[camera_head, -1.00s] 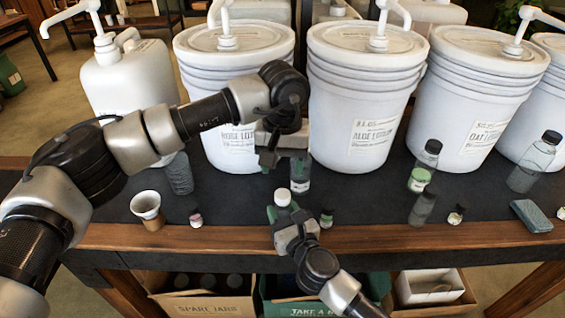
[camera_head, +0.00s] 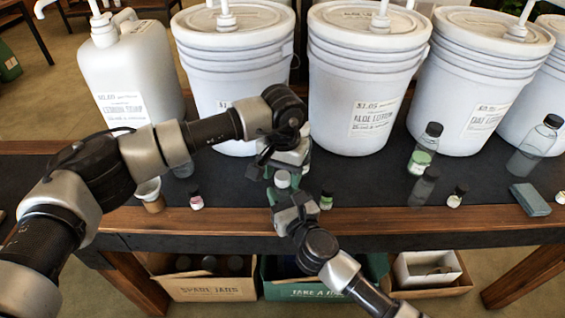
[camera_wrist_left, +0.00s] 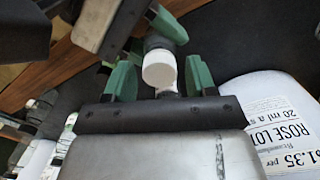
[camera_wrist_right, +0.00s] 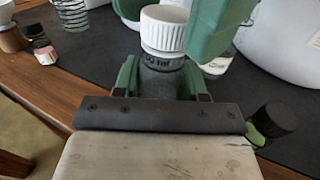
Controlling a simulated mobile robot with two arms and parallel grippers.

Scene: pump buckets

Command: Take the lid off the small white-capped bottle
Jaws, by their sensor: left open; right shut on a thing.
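The small dark bottle (camera_wrist_right: 160,80) has a ribbed white cap (camera_wrist_right: 165,30), which is on it. My right gripper (camera_head: 286,197) is shut on the bottle body below the cap and holds it upright above the table's front part. The cap also shows in the left wrist view (camera_wrist_left: 159,68), between the green fingers of my open left gripper (camera_wrist_left: 160,78). The left fingers are on either side of the cap, with gaps visible; I cannot tell any contact. In the head view the left gripper (camera_head: 276,168) is close over the cap and partly hides it.
Large white pump buckets (camera_head: 365,80) line the back of the dark-topped table (camera_head: 330,228). A paper cup (camera_head: 151,197) and small jars (camera_head: 196,201) stand at left. Dark-capped bottles (camera_head: 424,150) and a blue-grey block (camera_head: 529,199) are at right. Boxes (camera_head: 211,285) sit below.

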